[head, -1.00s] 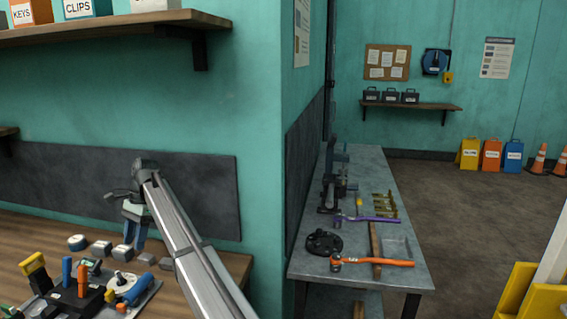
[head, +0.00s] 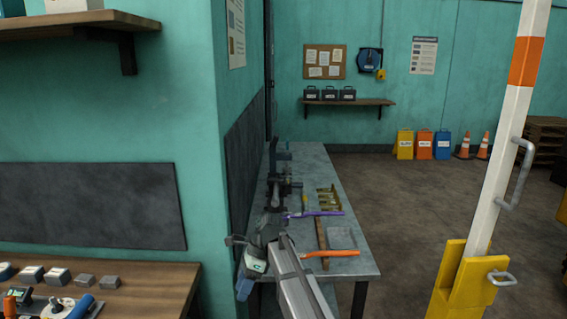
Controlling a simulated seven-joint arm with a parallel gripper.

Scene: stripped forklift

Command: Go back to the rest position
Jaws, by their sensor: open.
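My gripper (head: 243,287) hangs at the end of my arm in the lower middle of the head view. It is in front of the wall corner, between the wooden bench on the left and the grey metal table (head: 355,258) on the right. The fingers point down and are small in the picture. Nothing shows between them. My arm hides the near left part of the grey table.
The wooden bench (head: 150,275) at lower left holds several grey blocks and tools. The grey table carries an orange-handled tool (head: 330,253), a purple-handled tool (head: 318,213) and brass parts. A yellow-based white post (head: 460,285) stands at right. Open floor lies between.

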